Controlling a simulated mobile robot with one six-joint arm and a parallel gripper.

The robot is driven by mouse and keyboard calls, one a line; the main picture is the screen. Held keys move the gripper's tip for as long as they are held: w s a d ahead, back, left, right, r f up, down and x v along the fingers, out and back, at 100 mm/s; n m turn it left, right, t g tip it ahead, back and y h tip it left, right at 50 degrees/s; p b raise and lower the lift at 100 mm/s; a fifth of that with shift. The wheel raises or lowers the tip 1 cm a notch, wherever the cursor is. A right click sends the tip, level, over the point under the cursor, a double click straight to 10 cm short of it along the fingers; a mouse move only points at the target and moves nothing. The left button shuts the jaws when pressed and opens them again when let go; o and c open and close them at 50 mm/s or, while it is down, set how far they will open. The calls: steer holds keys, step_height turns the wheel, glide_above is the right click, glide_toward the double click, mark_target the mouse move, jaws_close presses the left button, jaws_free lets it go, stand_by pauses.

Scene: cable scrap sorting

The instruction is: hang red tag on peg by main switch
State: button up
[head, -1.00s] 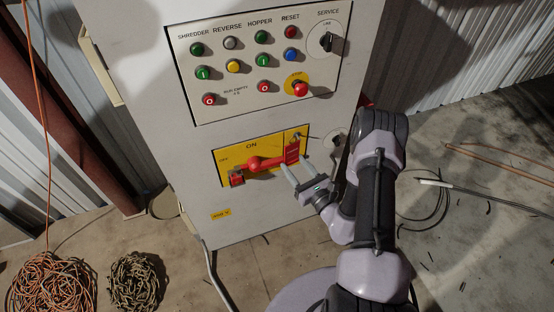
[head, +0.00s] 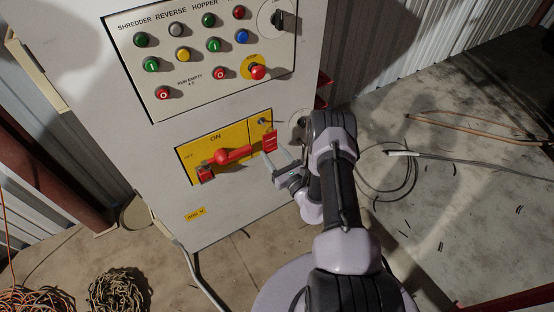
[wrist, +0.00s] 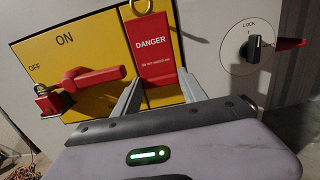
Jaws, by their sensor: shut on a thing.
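The red tag (head: 270,141) is upright in front of the yellow switch plate; it reads DANGER in the wrist view (wrist: 152,52). My gripper (head: 273,157) is shut on its lower part, one finger at each side, as the wrist view (wrist: 158,82) shows. The peg (head: 263,121) is on the plate's upper right, just above the tag; its end shows at the top of the wrist view (wrist: 142,6). I cannot tell whether the tag's top is around the peg or only in front of it. The main switch's red handle (head: 232,154) lies left of the tag (wrist: 95,78).
A panel of buttons (head: 190,105) is above the switch plate. A black LOCK knob (wrist: 255,47) is on a round plate to the right. Coiled cable (head: 118,292) and loose wires lie on the floor.

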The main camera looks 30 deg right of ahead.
steer(key=shift+w+f+b, duration=0.2)
steer(key=shift+w+b, duration=0.45)
steer(key=shift+w, duration=1.15)
steer(key=shift+c, duration=0.5)
steer(key=shift+w+f+b, duration=0.2)
steer(key=shift+w+b, duration=0.1)
steer(key=shift+b, duration=0.1)
steer(key=shift+c, duration=1.2)
steer(key=shift+w+a+f+b, duration=0.1)
steer(key=shift+w+f+b, duration=0.15)
steer(key=shift+w+b, duration=0.15)
steer(key=o, duration=1.4)
